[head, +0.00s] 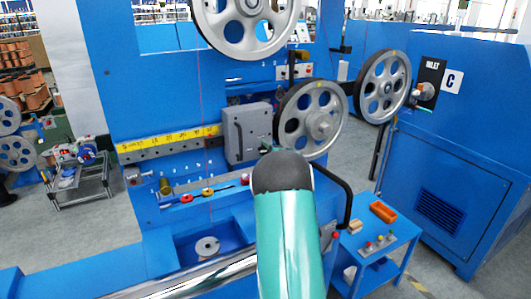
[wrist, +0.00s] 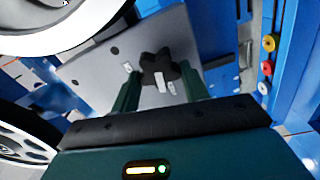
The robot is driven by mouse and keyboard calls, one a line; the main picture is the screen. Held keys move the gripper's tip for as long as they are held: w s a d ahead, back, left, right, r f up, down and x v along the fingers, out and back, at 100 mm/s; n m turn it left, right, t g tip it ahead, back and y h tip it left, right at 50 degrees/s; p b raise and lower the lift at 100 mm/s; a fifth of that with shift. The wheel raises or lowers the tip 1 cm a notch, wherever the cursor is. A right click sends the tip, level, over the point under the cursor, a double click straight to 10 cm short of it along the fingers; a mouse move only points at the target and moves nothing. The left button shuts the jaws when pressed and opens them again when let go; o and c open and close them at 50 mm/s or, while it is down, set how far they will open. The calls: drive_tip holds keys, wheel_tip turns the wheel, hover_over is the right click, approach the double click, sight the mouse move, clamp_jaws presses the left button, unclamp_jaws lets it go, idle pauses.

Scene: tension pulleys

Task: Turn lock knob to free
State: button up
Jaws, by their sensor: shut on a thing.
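The lock knob (wrist: 152,64) is a dark, star-shaped knob on a grey plate (wrist: 95,75) in the wrist view. A white mark shows on its lower lobe, and small pale labels sit on the plate to its left and below right. My gripper (wrist: 160,72) has one green finger on each side of the knob and is shut on it. In the head view the plate is the front of a grey box (head: 240,138) on the blue machine. There my arm covers most of the gripper, and the knob is hard to make out.
A spoked pulley (head: 336,112) stands close right of the grey box, with a larger wheel (head: 209,32) above. A ledge with red and yellow knobs (head: 187,198) lies below left. A small blue table (head: 397,228) stands at the right.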

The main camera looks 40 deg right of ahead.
drive_tip(key=shift+n, duration=1.1)
drive_tip(key=shift+d, duration=0.1)
drive_tip(key=o, duration=1)
drive_tip(key=shift+s, duration=0.1)
drive_tip(key=v, duration=1.3)
drive_tip(key=shift+s, duration=0.35)
